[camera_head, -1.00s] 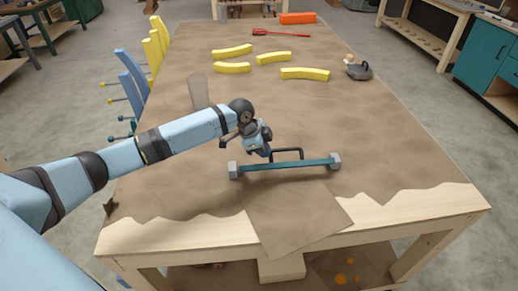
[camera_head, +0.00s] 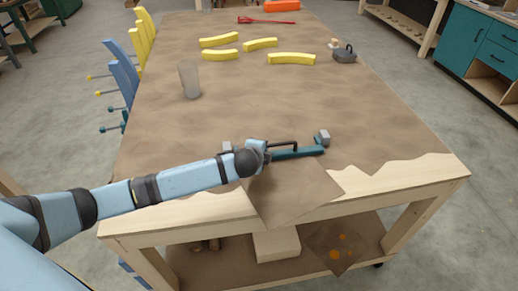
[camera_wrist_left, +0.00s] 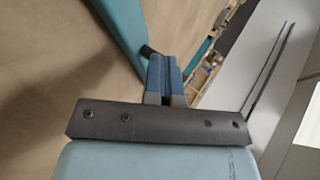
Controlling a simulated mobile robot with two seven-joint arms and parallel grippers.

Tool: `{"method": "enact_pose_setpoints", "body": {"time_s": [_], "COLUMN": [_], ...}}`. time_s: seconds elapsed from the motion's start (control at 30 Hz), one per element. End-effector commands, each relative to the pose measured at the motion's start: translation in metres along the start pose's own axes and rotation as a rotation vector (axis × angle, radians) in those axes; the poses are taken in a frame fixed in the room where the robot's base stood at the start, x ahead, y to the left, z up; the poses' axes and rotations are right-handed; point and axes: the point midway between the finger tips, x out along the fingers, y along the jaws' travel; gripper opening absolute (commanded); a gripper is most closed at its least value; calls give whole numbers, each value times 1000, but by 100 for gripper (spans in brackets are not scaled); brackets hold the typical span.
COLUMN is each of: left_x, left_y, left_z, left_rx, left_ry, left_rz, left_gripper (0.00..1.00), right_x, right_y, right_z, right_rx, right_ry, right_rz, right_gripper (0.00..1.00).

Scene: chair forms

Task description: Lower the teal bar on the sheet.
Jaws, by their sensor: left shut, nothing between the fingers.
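The teal bar (camera_head: 304,152) with a black handle (camera_head: 284,145) lies over the brown sheet (camera_head: 250,105) near the table's front edge. A grey block (camera_head: 322,137) shows behind its right end; another (camera_head: 227,146) shows at the left. My left gripper (camera_head: 262,150) is at the bar's left part and hides much of it. In the left wrist view the gripper's blue fingers (camera_wrist_left: 163,76) are shut and empty, beside a teal surface (camera_wrist_left: 117,32) that seems to be the bar. I cannot tell whether they touch. My right gripper is not in view.
Several yellow curved pieces (camera_head: 291,58), a dark lidded pot (camera_head: 344,54) and a red tool (camera_head: 266,20) lie farther back. A clear cup (camera_head: 189,80) stands at the left. The sheet's middle is clear.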

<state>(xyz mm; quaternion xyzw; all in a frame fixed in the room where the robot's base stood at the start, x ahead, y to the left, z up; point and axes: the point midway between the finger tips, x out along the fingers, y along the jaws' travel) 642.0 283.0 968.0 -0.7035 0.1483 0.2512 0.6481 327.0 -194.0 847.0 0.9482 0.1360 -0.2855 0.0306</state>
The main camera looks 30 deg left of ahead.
Motion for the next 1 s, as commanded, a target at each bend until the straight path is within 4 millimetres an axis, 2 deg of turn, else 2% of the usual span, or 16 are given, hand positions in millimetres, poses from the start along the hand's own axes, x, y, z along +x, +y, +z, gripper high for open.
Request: {"method": "enact_pose_setpoints", "body": {"time_s": [0.03,0.27,1.0], "left_x": [3,5,7], "left_y": [8,17,26], "left_z": [0,-2,-3], "left_rx": [15,70,70], "left_ry": [-11,-44,-43], "left_rz": [-32,-157,-151], "left_gripper": [0,0,0], "right_x": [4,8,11], "right_y": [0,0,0], "right_z": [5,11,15], "right_rx": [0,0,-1], "right_ry": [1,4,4], "right_rz": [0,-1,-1], "right_gripper": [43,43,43]}}
